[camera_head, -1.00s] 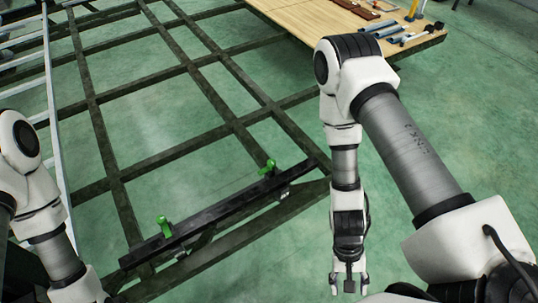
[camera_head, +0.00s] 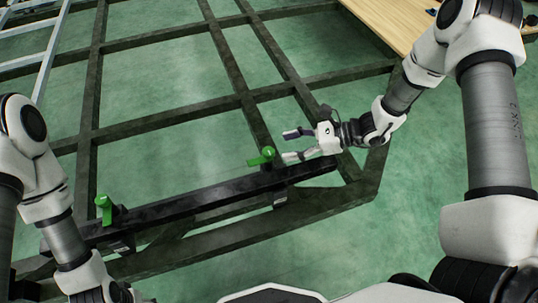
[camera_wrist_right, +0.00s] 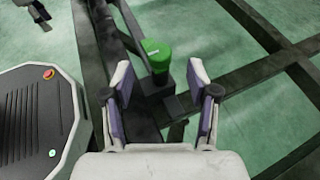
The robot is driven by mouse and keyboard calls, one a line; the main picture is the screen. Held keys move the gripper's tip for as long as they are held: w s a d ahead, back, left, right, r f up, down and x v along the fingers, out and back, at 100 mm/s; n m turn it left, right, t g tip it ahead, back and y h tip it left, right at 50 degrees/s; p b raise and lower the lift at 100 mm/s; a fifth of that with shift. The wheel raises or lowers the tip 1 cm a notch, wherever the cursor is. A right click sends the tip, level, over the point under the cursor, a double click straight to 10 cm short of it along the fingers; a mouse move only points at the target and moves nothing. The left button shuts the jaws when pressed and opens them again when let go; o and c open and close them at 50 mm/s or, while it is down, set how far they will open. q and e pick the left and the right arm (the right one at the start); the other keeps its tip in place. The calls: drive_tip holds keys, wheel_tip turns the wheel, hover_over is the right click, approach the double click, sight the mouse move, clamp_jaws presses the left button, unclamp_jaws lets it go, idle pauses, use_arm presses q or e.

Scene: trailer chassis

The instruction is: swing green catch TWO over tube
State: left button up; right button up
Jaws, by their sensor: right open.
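Two green catches stand on a long black tube (camera_head: 190,206) along the near edge of the chassis: the left catch (camera_head: 104,207) and the right catch (camera_head: 262,156). I cannot read which is TWO. My right gripper (camera_head: 287,146) is open just right of the right catch, its fingers pointing towards it. In the right wrist view the green catch (camera_wrist_right: 157,55) shows ahead, between the open fingers (camera_wrist_right: 160,80) and a little beyond their tips. Nothing is held. A dark part of what looks like my left gripper (camera_wrist_right: 38,12) shows at the wrist view's top left.
The dark chassis frame (camera_head: 170,119) has crossing beams with open gaps to the green floor. A wooden table (camera_head: 385,22) stands at the back right. A pale ladder-like rail (camera_head: 50,60) lies at the far left.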

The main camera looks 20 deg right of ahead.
sight(270, 151)
drive_tip(key=b+x, duration=0.1)
drive_tip(key=x, duration=0.5)
drive_tip(key=shift+f, duration=0.2)
drive_tip(key=shift+a, duration=0.3)
clamp_jaws()
